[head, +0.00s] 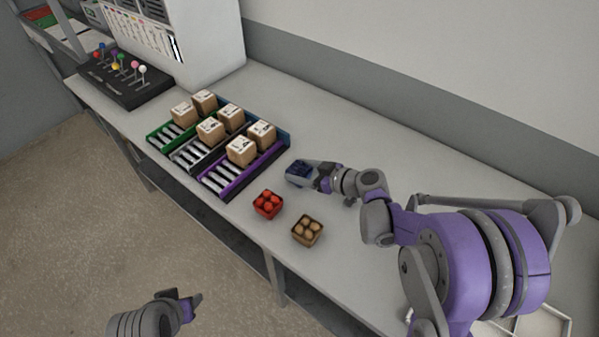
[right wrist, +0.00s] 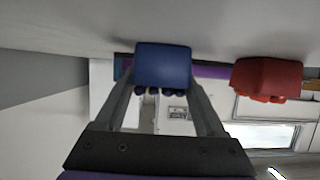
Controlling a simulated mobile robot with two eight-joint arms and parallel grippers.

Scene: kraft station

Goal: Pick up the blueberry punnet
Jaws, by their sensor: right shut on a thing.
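The blueberry punnet (head: 299,171) is a small dark blue box, on the bench to the right of the purple lane in the head view. My right gripper (head: 312,173) reaches it from the right and is shut on it. In the right wrist view, which looks upside down, the blue punnet (right wrist: 163,65) sits between the two fingertips with dark berries showing at its open side. I cannot tell whether it touches the bench. My left gripper (head: 190,302) is low at the left, over the floor and away from the bench; its jaw opening is unclear.
A red punnet (head: 268,204) and a brown punnet (head: 307,230) stand on the bench (head: 345,265) near its front edge. Green, grey and purple roller lanes (head: 228,185) hold several cartons. A panel of coloured levers (head: 124,80) is far left. The bench behind the punnet is clear.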

